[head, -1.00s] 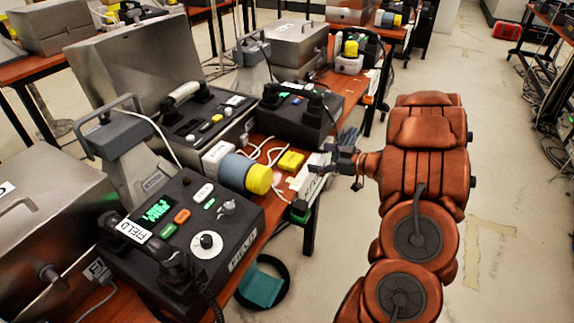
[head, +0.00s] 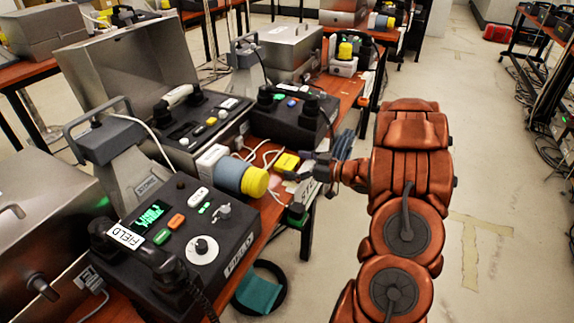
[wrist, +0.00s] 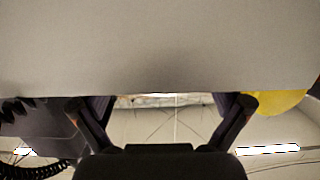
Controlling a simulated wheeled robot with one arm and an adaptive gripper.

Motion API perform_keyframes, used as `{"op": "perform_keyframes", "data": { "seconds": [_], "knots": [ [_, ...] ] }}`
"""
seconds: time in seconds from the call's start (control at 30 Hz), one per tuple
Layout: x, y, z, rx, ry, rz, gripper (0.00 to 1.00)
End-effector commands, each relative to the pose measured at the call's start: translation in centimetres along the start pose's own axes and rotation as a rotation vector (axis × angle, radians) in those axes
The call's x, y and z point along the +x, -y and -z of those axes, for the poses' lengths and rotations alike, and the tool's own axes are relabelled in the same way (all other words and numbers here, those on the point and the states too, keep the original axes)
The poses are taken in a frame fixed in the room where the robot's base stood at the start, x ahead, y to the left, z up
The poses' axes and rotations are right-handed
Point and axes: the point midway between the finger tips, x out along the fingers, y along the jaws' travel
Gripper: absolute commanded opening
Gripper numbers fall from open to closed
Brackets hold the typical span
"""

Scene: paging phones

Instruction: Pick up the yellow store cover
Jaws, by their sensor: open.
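A small yellow block-like piece (head: 287,161) lies at the right edge of the table in the head view. A yellow round cap (head: 254,182) sits on the blue-grey cylinder left of it. I cannot tell for certain which is the store cover. My gripper (head: 308,165) is just right of the small yellow piece, with its fingers pointing left. In the wrist view my gripper (wrist: 176,103) is open, its fingers spread, with nothing between them. A yellow rounded shape (wrist: 273,103) shows there beyond the right finger. A big pale surface (wrist: 160,45) fills the top of that view.
A dark field phone unit (head: 180,235) stands on the table (head: 268,215) at near left. Another dark phone (head: 293,118) stands behind the yellow pieces. White cables (head: 268,150) lie close by. The floor (head: 500,190) right of my arm is clear.

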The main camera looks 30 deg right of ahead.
Motion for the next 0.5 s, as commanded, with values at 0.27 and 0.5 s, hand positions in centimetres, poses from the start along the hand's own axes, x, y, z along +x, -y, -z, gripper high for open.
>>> {"op": "perform_keyframes", "data": {
  "seconds": [0.27,0.5],
  "knots": [
    [1.49,0.02,0.0,-0.001,-0.001,0.001,1.0],
    [1.46,0.0,-0.01,-0.001,0.0,0.0,0.94]
  ]
}}
